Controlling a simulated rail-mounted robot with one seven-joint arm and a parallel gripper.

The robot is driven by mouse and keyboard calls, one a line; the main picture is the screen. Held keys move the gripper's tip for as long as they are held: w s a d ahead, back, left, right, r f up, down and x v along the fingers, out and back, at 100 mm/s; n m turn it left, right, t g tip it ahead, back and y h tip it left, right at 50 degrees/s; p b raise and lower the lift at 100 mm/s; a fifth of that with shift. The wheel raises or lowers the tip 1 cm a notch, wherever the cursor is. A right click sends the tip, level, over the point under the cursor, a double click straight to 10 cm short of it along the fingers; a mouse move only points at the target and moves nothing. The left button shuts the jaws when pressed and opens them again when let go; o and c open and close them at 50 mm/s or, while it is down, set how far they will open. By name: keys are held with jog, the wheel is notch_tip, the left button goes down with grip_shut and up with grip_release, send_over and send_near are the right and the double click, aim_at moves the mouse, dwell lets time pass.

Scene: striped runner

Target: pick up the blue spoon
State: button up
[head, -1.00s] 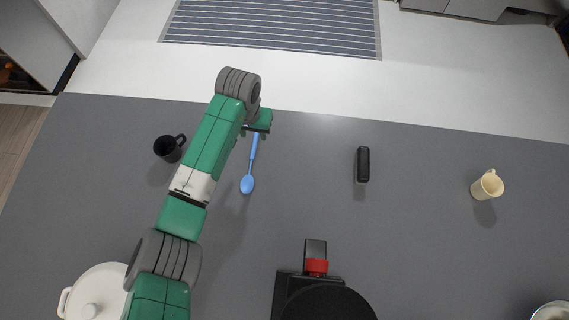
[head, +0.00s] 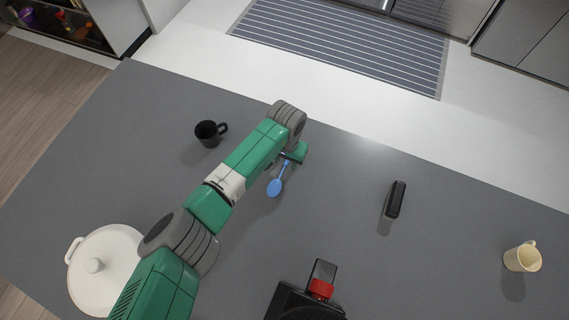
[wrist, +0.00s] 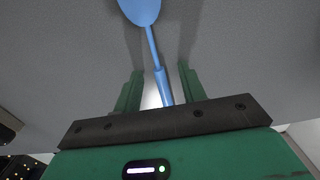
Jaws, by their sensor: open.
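The blue spoon (head: 276,185) lies on the grey counter, its bowl toward the near side and its handle running up under my gripper (head: 292,160). In the wrist view the spoon (wrist: 151,48) has its bowl at the top edge, and its handle runs down between the two green fingers of my gripper (wrist: 160,88). The fingers are apart, with a gap on both sides of the handle. The handle's far end is hidden behind the gripper body. I cannot tell the exact height of the fingers above the counter.
A black mug (head: 209,134) stands left of my arm. A white lidded pot (head: 104,268) is at the near left. A black case-like object (head: 396,199) and a cream mug (head: 522,257) are to the right. The counter (head: 335,215) right of the spoon is clear.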

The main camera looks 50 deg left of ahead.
aim_at(287, 163)
jog(key=c, duration=0.8)
jog(key=shift+o, duration=0.2)
jog(key=shift+r, duration=0.15)
jog(key=shift+r, duration=0.2)
notch_tip(287, 163, up, 3)
jog(key=shift+d+r+p, duration=0.15)
jog(key=shift+p, duration=0.35)
jog(key=s+d, duration=0.1)
jog(key=d, duration=0.4)
jog(key=s+d+p, duration=0.1)
jog(key=s+d, duration=0.1)
jog(key=d, duration=0.3)
jog(key=s+d+r, duration=0.1)
jog(key=s+d, duration=0.1)
jog(key=d, duration=0.3)
jog(key=shift+s+p, duration=0.2)
jog(key=shift+p, duration=0.15)
